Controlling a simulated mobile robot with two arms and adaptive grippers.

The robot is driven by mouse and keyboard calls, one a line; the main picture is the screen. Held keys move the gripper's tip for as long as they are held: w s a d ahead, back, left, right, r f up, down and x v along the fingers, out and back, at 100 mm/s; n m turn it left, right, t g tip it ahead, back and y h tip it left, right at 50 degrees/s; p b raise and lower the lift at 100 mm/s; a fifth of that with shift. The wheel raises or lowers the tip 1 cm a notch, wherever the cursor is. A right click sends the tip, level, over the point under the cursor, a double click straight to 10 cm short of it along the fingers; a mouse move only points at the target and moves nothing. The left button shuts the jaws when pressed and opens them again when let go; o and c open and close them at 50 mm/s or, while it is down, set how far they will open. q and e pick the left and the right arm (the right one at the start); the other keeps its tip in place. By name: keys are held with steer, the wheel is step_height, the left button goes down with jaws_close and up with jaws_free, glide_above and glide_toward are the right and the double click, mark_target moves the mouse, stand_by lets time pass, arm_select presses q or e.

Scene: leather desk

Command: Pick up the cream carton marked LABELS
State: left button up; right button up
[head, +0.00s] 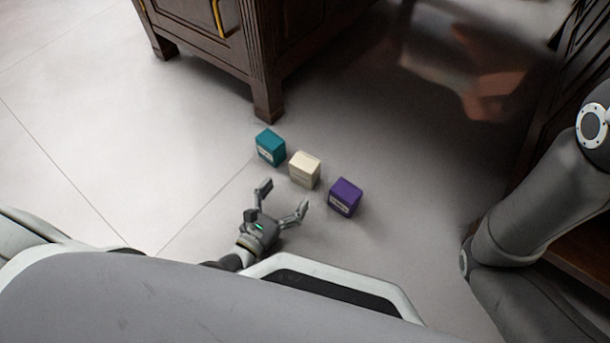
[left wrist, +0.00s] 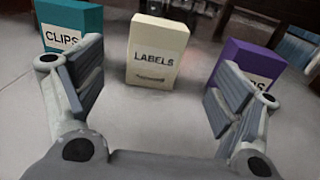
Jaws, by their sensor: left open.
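The cream carton (head: 305,170) stands upright on the floor between two other cartons. In the left wrist view the cream carton (left wrist: 157,52) faces me with the word LABELS on its front. My left gripper (head: 284,198) is open and empty, just short of the cream carton. In the left wrist view its two fingers (left wrist: 157,98) are spread wide, with the cream carton beyond and between them, apart from both. My right gripper is not in view.
A teal carton (head: 270,147) marked CLIPS stands left of the cream one. A purple carton (head: 345,198) stands to its right, its label partly hidden by a finger in the wrist view. A dark wooden desk (head: 267,95) stands behind. The floor at left is clear.

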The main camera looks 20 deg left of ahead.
mark_target(300, 174)
arm_select(q)
steer(key=b+x, duration=0.1)
steer(key=x, duration=0.4)
steer(key=b+x, duration=0.3)
steer(key=x, duration=0.1)
steer(key=shift+w+a+f+b, duration=0.1)
steer(key=shift+w+b, duration=0.1)
steer(key=shift+b, duration=0.1)
steer(key=shift+w, duration=0.45)
steer(key=c, duration=1.2)
